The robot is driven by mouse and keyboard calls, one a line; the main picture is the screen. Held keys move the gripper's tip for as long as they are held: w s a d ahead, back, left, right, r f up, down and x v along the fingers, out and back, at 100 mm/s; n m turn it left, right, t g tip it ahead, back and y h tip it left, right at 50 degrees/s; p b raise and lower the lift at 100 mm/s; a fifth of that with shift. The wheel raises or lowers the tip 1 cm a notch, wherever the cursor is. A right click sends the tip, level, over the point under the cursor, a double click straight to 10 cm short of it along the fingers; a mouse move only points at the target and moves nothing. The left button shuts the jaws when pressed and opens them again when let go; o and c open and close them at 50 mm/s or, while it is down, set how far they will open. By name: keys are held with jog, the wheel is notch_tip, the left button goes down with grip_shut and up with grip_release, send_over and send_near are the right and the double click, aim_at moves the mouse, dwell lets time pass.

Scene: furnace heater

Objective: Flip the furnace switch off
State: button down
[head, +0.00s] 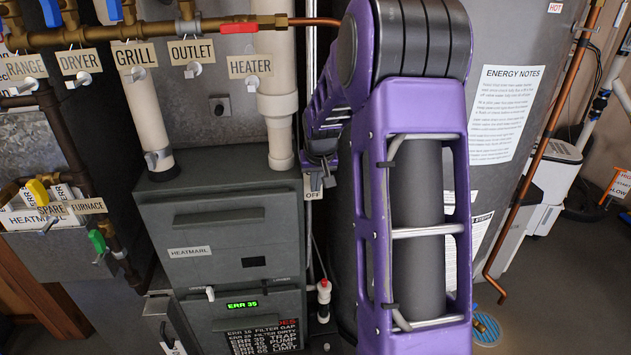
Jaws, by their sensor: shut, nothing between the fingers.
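A small label reading OFF (312,195) shows at the right of the cabinet's top. My gripper (318,182) is beside that label, at the cabinet's upper right edge, shut and empty. The furnace switch itself cannot be made out; the gripper and arm cover that area. Whether the gripper touches anything there cannot be told.
White pipes (280,120) rise from the furnace top. A copper pipe (150,32) with hanging labels and valves crosses the top left. A tall grey unit with an energy notes sheet (503,112) stands behind my purple arm. Floor (560,300) is open at the lower right.

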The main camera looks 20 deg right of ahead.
jog(key=shift+s+f, duration=0.15)
jog(key=shift+f, duration=0.15)
jog(key=shift+r, duration=0.1)
jog(key=shift+r+p, duration=0.45)
jog(key=shift+r, duration=0.25)
